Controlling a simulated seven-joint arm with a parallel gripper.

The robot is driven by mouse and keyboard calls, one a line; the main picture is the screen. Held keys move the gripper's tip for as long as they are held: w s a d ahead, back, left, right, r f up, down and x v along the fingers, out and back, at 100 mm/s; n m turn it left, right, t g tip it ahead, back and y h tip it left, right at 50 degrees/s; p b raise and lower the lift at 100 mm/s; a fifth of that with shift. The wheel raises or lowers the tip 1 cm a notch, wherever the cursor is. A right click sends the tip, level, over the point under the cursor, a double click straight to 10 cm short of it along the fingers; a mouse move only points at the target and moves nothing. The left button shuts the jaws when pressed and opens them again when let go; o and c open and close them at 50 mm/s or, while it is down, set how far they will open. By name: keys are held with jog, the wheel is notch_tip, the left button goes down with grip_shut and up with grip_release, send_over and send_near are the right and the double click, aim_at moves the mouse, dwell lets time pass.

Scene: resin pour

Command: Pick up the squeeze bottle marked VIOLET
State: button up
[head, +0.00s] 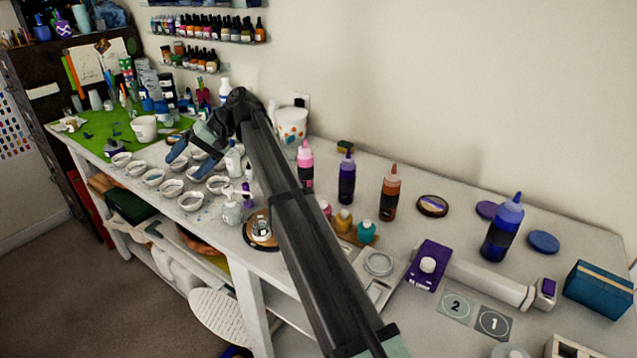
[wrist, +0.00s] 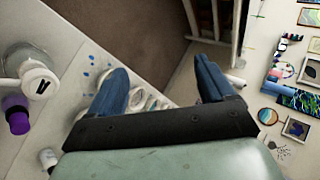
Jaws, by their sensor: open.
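Several squeeze bottles stand along the back of the table in the head view. A dark purple one (head: 347,182) with a violet cap stands between a pink one (head: 306,170) and a brown one (head: 390,195). A larger dark blue one (head: 500,238) with a blue cap stands further right. I cannot read the word VIOLET on any of them. My gripper (head: 187,164) is open and empty, over the white cups at the left, well away from these bottles. Its two blue fingers are spread in the wrist view (wrist: 161,70).
Several white cups (head: 172,188) stand under my gripper. A white-capped container (wrist: 38,80) and a purple-capped one (wrist: 16,115) are at the wrist view's left.

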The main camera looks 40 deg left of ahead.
jog(key=w+d+r+n+t, duration=0.15)
jog(key=w+d+t, duration=0.35)
jog(key=w+d, duration=1.2)
jog(key=t+h, duration=0.1)
jog(key=t, duration=0.4)
send_near(349, 158)
jog(key=shift+n, duration=0.25)
jog(key=x, duration=0.7)
jog(key=shift+w+a, duration=0.25)
jog(key=shift+a, duration=0.15)
jog(key=shift+d+x, duration=0.2)
jog(key=shift+x, duration=1.2)
jog(key=shift+d+x, duration=0.15)
jog(key=shift+x, duration=1.25)
jog(key=shift+s+f, duration=0.1)
jog(key=shift+s, duration=0.05)
grip_shut()
